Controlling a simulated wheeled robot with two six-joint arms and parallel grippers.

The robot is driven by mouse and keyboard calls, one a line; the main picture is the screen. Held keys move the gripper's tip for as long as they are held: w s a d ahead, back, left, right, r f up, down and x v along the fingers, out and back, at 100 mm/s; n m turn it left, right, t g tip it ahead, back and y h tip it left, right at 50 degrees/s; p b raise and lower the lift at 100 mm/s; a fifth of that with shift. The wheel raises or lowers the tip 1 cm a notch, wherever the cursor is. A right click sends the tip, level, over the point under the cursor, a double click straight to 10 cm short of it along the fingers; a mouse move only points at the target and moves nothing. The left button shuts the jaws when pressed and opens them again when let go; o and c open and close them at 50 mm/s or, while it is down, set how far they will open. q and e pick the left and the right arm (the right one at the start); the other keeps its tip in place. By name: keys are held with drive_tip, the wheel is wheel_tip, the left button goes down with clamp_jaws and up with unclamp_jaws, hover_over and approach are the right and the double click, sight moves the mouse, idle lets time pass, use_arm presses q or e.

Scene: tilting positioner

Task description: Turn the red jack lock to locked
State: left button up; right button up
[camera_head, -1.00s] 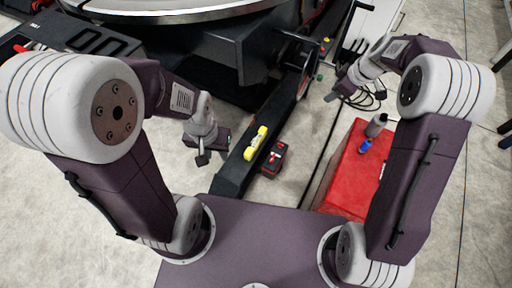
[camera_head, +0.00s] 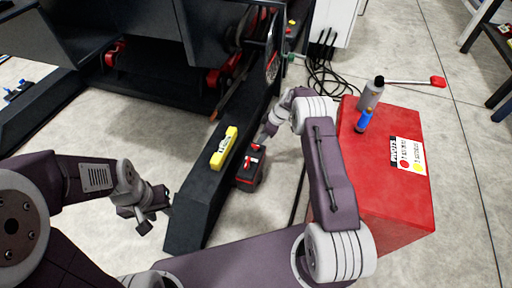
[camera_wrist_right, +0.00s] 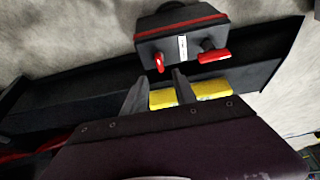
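A small black box with a red stripe (camera_head: 250,168) sits on the floor beside the dark beam. In the right wrist view the box (camera_wrist_right: 182,30) has two red parts on its near face, a short red lever (camera_wrist_right: 159,63) and a longer red handle (camera_wrist_right: 214,56), with a white mark between them. I cannot tell which one is the jack lock. My right gripper (camera_wrist_right: 160,75) is open and empty, its fingertips just short of the box, nearer the short lever. It also shows in the head view (camera_head: 262,138). My left gripper (camera_head: 150,212) hangs left of the beam, apart from the box; its opening is unclear.
A yellow level-like block (camera_head: 224,147) lies on the dark beam (camera_head: 194,208). A red cabinet (camera_head: 385,188) at the right carries a grey bottle (camera_head: 370,95) and a blue item (camera_head: 364,121). Black cables lie on the floor behind. The positioner stands at the back left.

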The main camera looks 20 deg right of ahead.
sight(256, 145)
drive_tip(key=b+x, duration=0.4)
drive_tip(key=x, duration=0.3)
drive_tip(key=shift+f, duration=0.25)
drive_tip(key=shift+r, duration=0.1)
clamp_jaws()
